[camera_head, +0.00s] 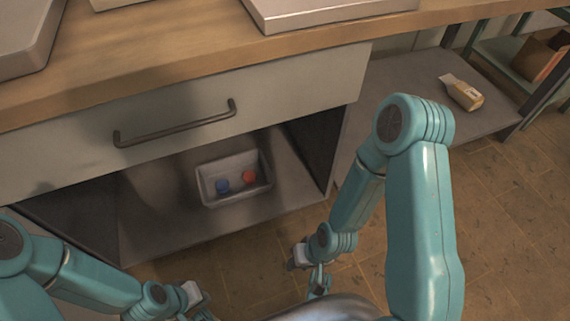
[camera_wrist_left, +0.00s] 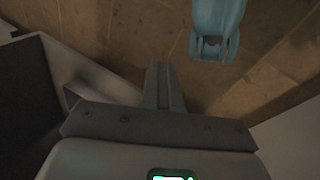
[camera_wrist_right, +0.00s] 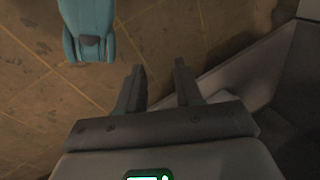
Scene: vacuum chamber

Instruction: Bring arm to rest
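My left gripper (camera_head: 203,312) is low at the bottom of the head view, in front of the cabinet. In the left wrist view its fingers (camera_wrist_left: 160,78) are together with nothing visible between them. My right gripper (camera_head: 318,290) hangs low in front of the cabinet, to the right of the left one. In the right wrist view its fingers (camera_wrist_right: 160,78) are apart and empty, above the brown floor. Both arms are bent, with the right elbow raised high in the head view.
A wooden counter with a closed drawer (camera_head: 185,120) stands ahead. Under it, a white bin (camera_head: 235,200) holds a blue and a red item. The tiled floor (camera_head: 510,200) is clear at right.

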